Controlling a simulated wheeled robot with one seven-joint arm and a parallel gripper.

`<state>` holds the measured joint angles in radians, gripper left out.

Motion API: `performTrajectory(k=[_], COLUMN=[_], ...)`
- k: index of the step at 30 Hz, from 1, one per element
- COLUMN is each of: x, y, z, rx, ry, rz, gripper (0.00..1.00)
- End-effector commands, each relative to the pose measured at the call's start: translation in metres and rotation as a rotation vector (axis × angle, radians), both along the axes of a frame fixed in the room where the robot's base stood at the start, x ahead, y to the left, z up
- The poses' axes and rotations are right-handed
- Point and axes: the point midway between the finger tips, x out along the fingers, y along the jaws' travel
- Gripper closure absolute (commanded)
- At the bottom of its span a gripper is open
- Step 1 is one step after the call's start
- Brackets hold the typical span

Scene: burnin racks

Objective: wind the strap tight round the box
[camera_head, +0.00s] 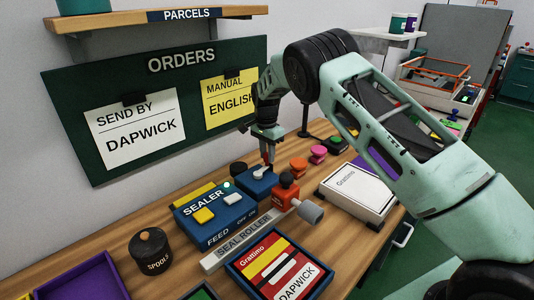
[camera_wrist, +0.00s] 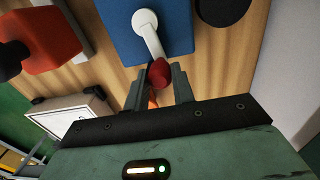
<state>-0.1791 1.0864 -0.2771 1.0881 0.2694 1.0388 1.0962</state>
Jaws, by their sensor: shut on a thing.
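My gripper (camera_head: 267,155) is at the back of the bench, its fingers shut on the red knob of a white lever (camera_head: 262,172). The lever rises from a blue block (camera_head: 258,186) beside the sealer (camera_head: 213,212). In the wrist view the red knob (camera_wrist: 160,72) sits between the fingertips and the white arm runs up to the blue block (camera_wrist: 125,30). A red and yellow box (camera_head: 272,262) marked Grattimo and DAPWICK lies in a blue frame at the front. A white Grattimo box (camera_head: 352,190) lies to the right. I cannot make out a strap for sure.
An orange-red unit with a grey knob (camera_head: 309,211) stands right of the blue block. A black spool pot (camera_head: 151,252) and purple tray (camera_head: 86,280) are at the left. Orange (camera_head: 298,166) and pink (camera_head: 318,153) knobs stand behind. The seal roller bar (camera_head: 240,240) lies in front.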

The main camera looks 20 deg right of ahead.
Motion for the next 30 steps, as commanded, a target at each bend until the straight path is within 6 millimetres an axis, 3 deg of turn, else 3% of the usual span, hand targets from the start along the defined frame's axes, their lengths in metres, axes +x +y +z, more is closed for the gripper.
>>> performTrajectory(k=[5,6,8,20,30], x=[0.001,0.001,0.001,0.001,0.004], y=[0.000,0.000,0.000,0.000,0.001], z=[0.001,0.001,0.001,0.008,0.074], rx=[0.000,0.000,-0.001,0.000,0.000], ry=[-0.002,-0.002,-0.001,-0.002,-0.006], rz=[0.001,0.001,0.001,0.002,0.002], gripper=[0.98,0.67,0.54,0.54,0.54])
